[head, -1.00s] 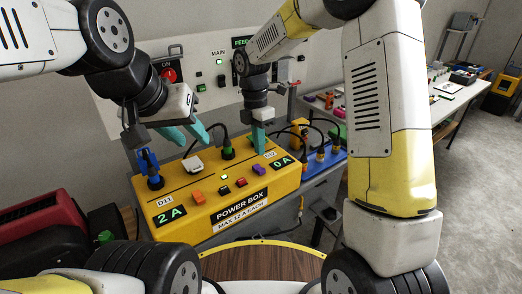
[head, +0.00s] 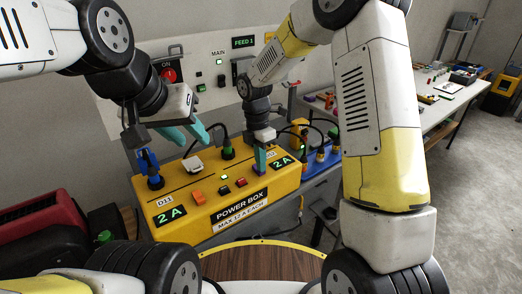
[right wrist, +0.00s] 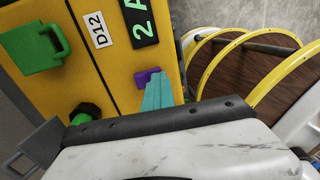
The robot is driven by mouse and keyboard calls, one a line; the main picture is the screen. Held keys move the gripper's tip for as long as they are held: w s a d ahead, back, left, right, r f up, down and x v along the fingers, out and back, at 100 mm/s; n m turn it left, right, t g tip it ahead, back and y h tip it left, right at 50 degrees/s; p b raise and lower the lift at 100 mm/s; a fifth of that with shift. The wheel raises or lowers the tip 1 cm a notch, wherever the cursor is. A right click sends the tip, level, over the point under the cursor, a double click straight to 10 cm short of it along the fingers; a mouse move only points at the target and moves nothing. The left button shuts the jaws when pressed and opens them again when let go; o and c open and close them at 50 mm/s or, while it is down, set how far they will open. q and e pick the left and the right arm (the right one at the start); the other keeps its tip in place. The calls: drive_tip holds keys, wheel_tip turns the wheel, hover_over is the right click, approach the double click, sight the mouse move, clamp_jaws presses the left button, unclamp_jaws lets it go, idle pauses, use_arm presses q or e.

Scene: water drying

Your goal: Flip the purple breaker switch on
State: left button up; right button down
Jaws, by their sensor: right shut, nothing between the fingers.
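The purple breaker switch (head: 258,173) is at the right part of the yellow power box (head: 222,200), left of the right display (head: 282,162), which reads 2 A. In the right wrist view the purple switch (right wrist: 147,76) sits right at the tips of my shut teal fingers. My right gripper (head: 260,160) is shut, empty, and pointing down at the switch, partly covering it. It also shows in the right wrist view (right wrist: 157,93). My left gripper (head: 187,134) is open and empty above the back left of the box.
The box also carries an orange switch (head: 198,197), a red switch (head: 240,183), a left display (head: 171,214) reading 2 A, and plugs with cables along its back. A wall panel (head: 217,68) stands behind.

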drive_tip(key=shift+w, duration=0.1)
drive_tip(key=shift+w+a+r, duration=0.15)
drive_tip(key=shift+w+a, duration=0.3)
drive_tip(key=shift+w, duration=0.1)
wheel_tip(320, 180, up, 8)
drive_tip(key=shift+w+a, duration=0.3)
drive_tip(key=shift+w, duration=0.1)
idle(0.3)
